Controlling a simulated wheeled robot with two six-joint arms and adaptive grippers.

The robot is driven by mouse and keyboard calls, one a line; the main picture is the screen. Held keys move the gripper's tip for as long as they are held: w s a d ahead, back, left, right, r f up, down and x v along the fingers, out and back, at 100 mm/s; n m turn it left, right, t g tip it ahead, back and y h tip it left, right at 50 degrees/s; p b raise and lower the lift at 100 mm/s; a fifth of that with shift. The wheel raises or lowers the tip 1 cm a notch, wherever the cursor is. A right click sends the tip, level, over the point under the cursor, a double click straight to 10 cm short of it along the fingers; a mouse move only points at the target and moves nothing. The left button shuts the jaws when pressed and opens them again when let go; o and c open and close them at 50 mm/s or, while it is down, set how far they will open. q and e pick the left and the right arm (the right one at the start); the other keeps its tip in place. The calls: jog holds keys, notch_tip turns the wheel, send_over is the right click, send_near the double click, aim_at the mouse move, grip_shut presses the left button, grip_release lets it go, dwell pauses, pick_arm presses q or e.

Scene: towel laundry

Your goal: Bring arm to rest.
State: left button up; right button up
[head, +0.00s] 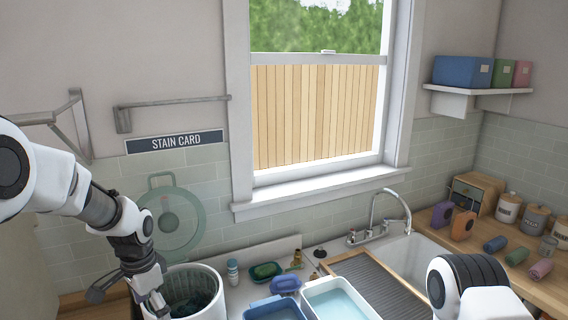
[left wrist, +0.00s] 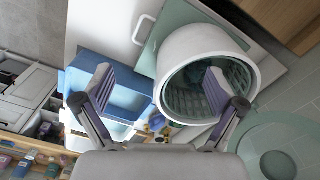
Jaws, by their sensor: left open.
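My left arm comes in from the left in the head view. Its gripper (head: 150,300) points down at the left rim of a round white tub (head: 218,300). In the left wrist view the gripper (left wrist: 158,92) has its two fingers wide apart with nothing between them. The tub (left wrist: 190,45) lies beyond the fingers, and the right finger overlaps its dark, ribbed opening. I cannot tell whether the gripper touches the tub. A white link of my right arm shows at the lower right of the head view, and its gripper is out of view.
Right of the tub stand a blue tray (head: 272,306) and a white basin of pale blue liquid (head: 338,300). Beyond are a ribbed drainboard (head: 375,280), a faucet (head: 390,215) and a wooden counter with jars (head: 508,207). A wall bar (head: 175,101) hangs above the STAIN CARD sign (head: 175,142).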

pick_arm(q)
notch_tip(320, 180, down, 9)
jog(key=s+n, duration=0.1)
jog(key=s+f+n, duration=0.1)
jog(key=s+f, duration=0.4)
jog(key=s+d+f+n, duration=0.1)
jog(key=s+f+n, duration=0.1)
jog(key=s+f, duration=0.4)
jog(key=s+d+f+n, duration=0.1)
jog(key=s+f, duration=0.4)
jog(key=shift+s+d+f, duration=0.2)
jog(key=shift+s+f, duration=0.05)
jog(key=shift+s, duration=0.15)
jog(key=s+f+n, duration=0.3)
jog(key=s, duration=0.9)
notch_tip(320, 180, down, 16)
jog(key=b, duration=1.5)
jog(key=shift+r+b, duration=0.15)
jog(key=shift+b, duration=0.15)
pick_arm(e)
notch_tip(320, 180, down, 16)
jog(key=shift+w, duration=0.45)
pick_arm(q)
jog(key=shift+d, duration=0.1)
